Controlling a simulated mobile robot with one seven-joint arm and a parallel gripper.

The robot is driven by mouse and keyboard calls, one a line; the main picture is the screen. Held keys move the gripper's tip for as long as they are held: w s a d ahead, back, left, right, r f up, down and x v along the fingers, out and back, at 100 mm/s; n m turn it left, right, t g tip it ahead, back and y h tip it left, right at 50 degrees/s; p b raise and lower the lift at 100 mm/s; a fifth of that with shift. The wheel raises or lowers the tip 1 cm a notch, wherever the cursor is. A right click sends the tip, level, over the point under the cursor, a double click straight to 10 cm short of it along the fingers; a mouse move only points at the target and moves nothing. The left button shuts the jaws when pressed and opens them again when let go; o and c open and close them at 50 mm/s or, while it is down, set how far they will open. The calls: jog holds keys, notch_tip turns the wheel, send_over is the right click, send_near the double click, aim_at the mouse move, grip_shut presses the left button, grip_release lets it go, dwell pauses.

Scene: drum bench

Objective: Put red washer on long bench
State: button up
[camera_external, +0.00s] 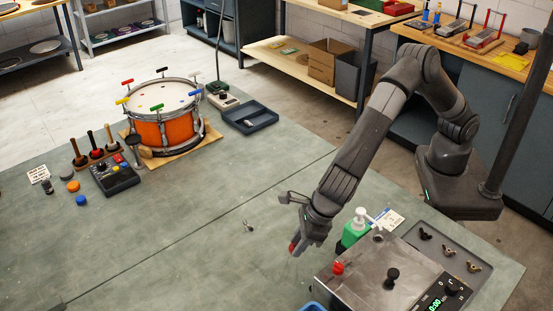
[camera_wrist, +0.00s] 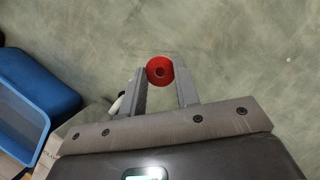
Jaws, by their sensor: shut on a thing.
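The long bench (camera_external: 190,225) is the large grey-green surface that fills the left and middle of the external view. I cannot tell the exact height of the washer above it.
An orange drum (camera_external: 165,130) stands at the back left, with mallets (camera_external: 95,140) beside it. A dark tray (camera_external: 250,117) lies right of the drum. A metal box (camera_external: 370,265) and green bottle (camera_external: 355,229) stand right of my gripper. A blue bin (camera_wrist: 35,90) shows at left in the wrist view.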

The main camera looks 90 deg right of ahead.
aim_at(293, 269)
jog(key=shift+s+a+f, duration=0.15)
jog(key=shift+a+f, duration=0.4)
jog(key=shift+a, duration=0.3)
jog(key=shift+f, duration=2)
jog(key=shift+f, duration=0.1)
jog(key=o, duration=0.9)
jog(key=shift+o, duration=0.2)
jog(key=v, duration=1.2)
